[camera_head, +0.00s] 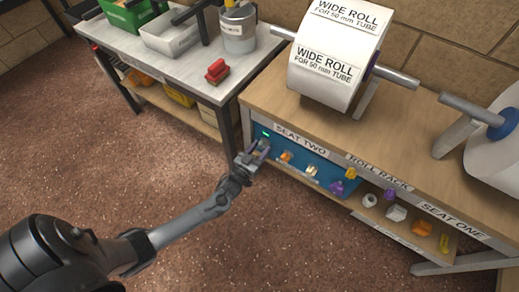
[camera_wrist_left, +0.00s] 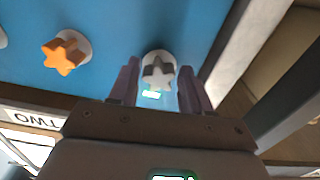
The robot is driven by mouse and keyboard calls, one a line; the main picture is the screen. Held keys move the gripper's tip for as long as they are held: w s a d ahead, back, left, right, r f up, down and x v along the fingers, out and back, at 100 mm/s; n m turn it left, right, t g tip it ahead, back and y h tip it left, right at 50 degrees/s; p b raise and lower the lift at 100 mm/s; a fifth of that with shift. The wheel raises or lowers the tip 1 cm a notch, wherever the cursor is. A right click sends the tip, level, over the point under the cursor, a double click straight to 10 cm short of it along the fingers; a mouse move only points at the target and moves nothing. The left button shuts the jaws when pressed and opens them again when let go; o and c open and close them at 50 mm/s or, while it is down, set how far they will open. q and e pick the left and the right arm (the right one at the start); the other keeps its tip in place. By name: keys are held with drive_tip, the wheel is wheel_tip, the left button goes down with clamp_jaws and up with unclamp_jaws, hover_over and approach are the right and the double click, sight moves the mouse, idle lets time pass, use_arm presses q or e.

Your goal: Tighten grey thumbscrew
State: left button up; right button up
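The grey star-shaped thumbscrew (camera_wrist_left: 158,70) sits on a pale round base on the blue panel (camera_wrist_left: 115,25) in the left wrist view. My left gripper (camera_wrist_left: 158,88) is open, with one finger on each side in front of the thumbscrew. I cannot tell whether the fingers touch it. In the head view my left gripper (camera_head: 257,148) is at the left end of the blue panel (camera_head: 322,176), below the SEAT TWO label, and the grey thumbscrew cannot be made out there. My right gripper is not in view.
An orange star knob (camera_wrist_left: 64,54) is beside the grey one. Other knobs, including a purple one (camera_head: 337,188), line the bench front. A wide paper roll (camera_head: 322,75) stands on the bench (camera_head: 262,100). A red object (camera_head: 217,71) lies on the left table. The floor is clear.

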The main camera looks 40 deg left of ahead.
use_arm(q)
drive_tip(key=c, duration=0.7)
drive_tip(key=shift+o, duration=0.2)
drive_tip(key=shift+r+p, duration=0.15)
drive_tip(key=shift+p, duration=0.3)
drive_tip(key=shift+m, duration=0.4)
drive_tip(key=o, duration=1)
drive_tip(key=shift+o, duration=0.2)
